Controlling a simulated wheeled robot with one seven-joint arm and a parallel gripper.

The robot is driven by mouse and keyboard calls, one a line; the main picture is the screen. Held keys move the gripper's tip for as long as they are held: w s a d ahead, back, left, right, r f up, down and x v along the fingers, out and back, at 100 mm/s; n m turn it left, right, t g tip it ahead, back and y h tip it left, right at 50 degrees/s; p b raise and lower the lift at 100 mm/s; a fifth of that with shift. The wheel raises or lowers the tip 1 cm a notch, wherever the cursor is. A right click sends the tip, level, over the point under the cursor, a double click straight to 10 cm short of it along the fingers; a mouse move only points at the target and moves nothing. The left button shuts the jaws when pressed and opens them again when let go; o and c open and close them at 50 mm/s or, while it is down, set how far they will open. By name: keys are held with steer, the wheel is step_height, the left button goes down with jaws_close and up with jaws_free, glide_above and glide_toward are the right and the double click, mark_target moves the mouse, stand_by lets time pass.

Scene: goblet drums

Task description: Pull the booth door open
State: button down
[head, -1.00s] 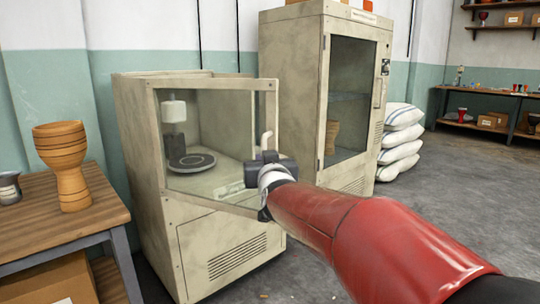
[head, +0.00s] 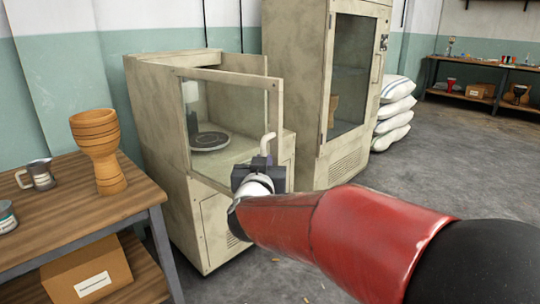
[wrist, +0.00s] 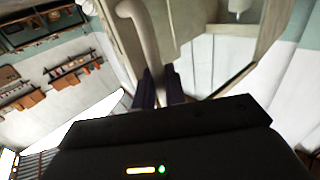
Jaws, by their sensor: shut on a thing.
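The booth is the lower beige cabinet (head: 160,110) with a round dark turntable (head: 210,141) inside. Its glazed, framed door (head: 226,76) stands partly open, swung out from the booth front on its left edge. A pale curved handle (head: 267,143) is on the door's right side, and it also shows large in the wrist view (wrist: 141,30). My gripper (head: 262,163) is at the handle, and in the wrist view its two dark fingers (wrist: 160,88) are shut around the handle's end. My gripper hides the handle's lower part in the head view.
A taller beige cabinet (head: 300,80) stands right of the booth, with white sacks (head: 394,115) beyond it. A wooden table (head: 75,215) with a goblet drum (head: 99,150) and a metal jug (head: 37,175) is at the left. Grey floor (head: 440,155) is open at the right.

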steer(key=shift+a+r, duration=0.2)
steer(key=shift+a, duration=0.15)
steer(key=c, duration=1.7)
jaws_free()
steer(key=shift+o, duration=0.7)
steer(key=shift+f, duration=0.1)
steer(key=s+a, duration=0.1)
steer(key=s, duration=0.6)
steer(key=shift+s, duration=0.35)
steer(key=shift+y, duration=0.3)
